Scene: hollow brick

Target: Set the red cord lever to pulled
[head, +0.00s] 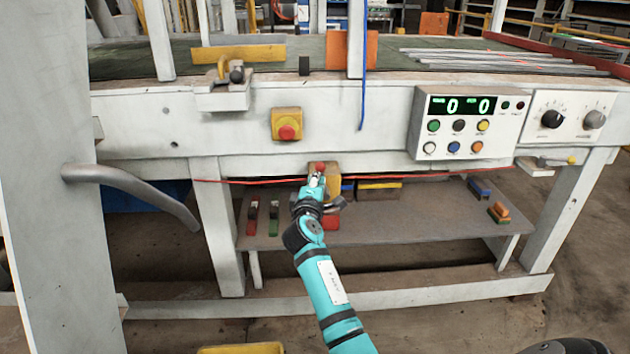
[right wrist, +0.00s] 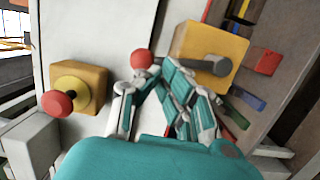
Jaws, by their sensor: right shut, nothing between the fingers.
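The red cord (head: 440,178) runs along under the front edge of the white bench. In the right wrist view the red knob (right wrist: 141,59) is just beyond my fingertips, beside the yellow box (right wrist: 205,45) with a grey lever (right wrist: 208,64). My right gripper (head: 315,182) is shut and empty, its tips at or very near the knob; I cannot tell whether they touch. It also shows in the right wrist view (right wrist: 147,80). My left gripper is out of view.
A yellow box with a red button (head: 287,130) is on the bench front, above my gripper; it also shows in the right wrist view (right wrist: 78,88). A display panel (head: 463,122) stands to the right. A low shelf (head: 400,215) holds coloured blocks. A bent grey rail (head: 135,185) is left.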

